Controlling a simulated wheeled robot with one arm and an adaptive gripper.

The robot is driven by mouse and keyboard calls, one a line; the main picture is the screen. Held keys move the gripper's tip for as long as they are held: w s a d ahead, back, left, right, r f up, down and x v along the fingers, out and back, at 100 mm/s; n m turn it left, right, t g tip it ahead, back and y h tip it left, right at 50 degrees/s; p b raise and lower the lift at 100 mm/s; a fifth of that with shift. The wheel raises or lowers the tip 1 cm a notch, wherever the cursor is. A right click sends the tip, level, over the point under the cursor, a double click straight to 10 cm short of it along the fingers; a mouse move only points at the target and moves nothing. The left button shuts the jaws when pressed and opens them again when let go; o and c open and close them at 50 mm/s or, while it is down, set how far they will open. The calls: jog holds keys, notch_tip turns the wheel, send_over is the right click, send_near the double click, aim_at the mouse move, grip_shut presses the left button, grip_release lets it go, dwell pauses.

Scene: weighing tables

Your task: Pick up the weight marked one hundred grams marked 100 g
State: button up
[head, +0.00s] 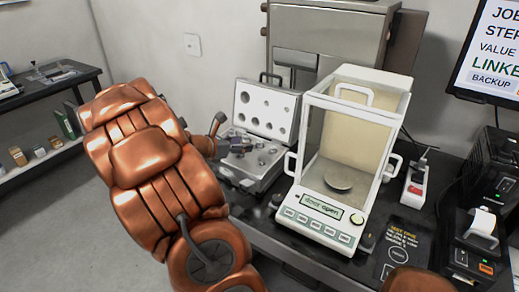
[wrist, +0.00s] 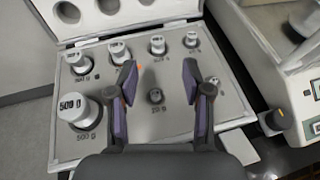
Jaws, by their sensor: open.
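The open weight case (wrist: 215,110) lies below my gripper (wrist: 160,70) in the wrist view, and its tray holds several silver weights. A large weight marked 500 g (wrist: 75,106) stands at the left. Smaller weights, at the back left (wrist: 80,62), back middle (wrist: 118,52), back right-centre (wrist: 157,44) and back right (wrist: 191,39), stand in a row. Most marks are too small to read, so I cannot tell which weight is the 100 g one. My gripper is open and empty above the tray.
The case's raised lid (head: 266,108) stands behind the tray. A glass-sided balance (head: 330,215) showing "door open" is just right of the case, with a round pan (head: 338,180) inside. A power strip (head: 413,188) and a printer (head: 478,228) are farther right.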

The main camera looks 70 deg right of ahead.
aim_at(259, 142)
jog(key=shift+p+x, duration=0.55)
jog(key=shift+x, duration=3.2)
jog(key=shift+w+d, duration=0.1)
jog(key=shift+w, duration=0.1)
grip_shut()
